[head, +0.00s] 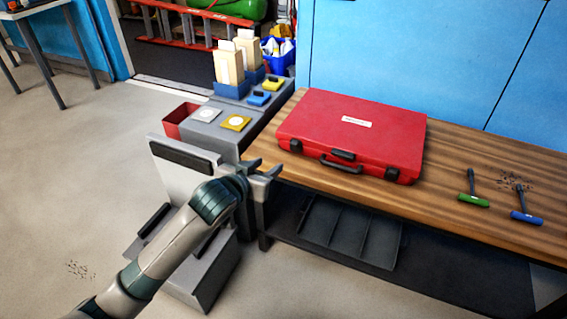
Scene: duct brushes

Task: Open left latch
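A closed red case (350,128) lies flat on the wooden workbench, with its front facing me. Its left latch (296,146) is a small black piece at the front left; whether it is fastened is too small to tell. The right latch (392,174) is a similar black piece at the front right. A black handle (341,163) sits between them. My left gripper (265,166) is just left of and slightly below the left latch in the picture, apart from the case. Its two fingers are spread and nothing is between them. My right gripper is not in view.
A green-handled brush (473,200) and a blue-handled brush (526,218) lie on the workbench (455,155) at the right. A grey cart (225,132) with boxes stands against the bench's left end. Bare bench lies between the case and the brushes.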

